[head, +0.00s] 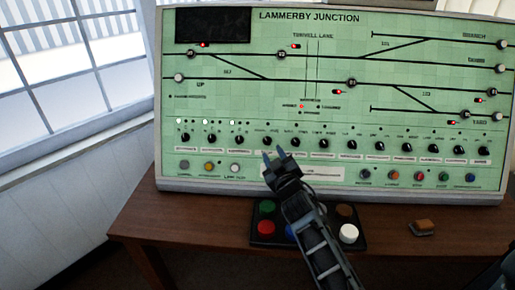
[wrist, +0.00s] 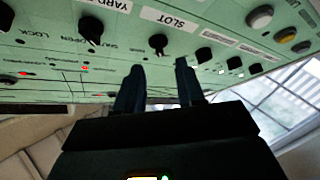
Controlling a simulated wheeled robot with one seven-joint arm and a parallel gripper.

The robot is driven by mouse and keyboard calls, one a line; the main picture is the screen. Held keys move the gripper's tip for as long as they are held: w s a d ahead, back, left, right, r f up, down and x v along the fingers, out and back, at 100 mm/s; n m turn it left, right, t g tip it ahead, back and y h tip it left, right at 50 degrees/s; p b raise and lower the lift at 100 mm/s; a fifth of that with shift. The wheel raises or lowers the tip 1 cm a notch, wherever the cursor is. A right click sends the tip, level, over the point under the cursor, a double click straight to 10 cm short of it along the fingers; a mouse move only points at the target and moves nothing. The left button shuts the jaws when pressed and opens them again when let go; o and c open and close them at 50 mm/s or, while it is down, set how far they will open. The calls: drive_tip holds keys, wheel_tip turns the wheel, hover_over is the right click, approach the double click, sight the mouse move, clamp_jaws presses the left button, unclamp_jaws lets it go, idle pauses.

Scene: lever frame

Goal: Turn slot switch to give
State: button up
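The slot switch (wrist: 158,42) is a small black rotary knob on the green panel. Its white SLOT label (wrist: 170,18) reads upside down in the wrist view. In the head view the knob (head: 267,142) is fourth from the left in the knob row. My gripper (wrist: 158,76) is open and empty, its two dark fingers apart. The knob shows just beyond the fingertips, in line with the gap between them. I see no contact. In the head view my gripper (head: 274,154) is just below the knob. The position words around the knob are too small to read.
More black knobs stand close on both sides, such as one on the right (head: 295,143). Coloured buttons (head: 209,166) run below. A black button box (head: 262,238) and a small brown item (head: 422,227) are on the wooden desk (head: 185,225). A window is at left.

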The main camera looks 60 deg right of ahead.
sight(267, 142)
drive_tip(key=shift+x, duration=3)
clamp_jaws()
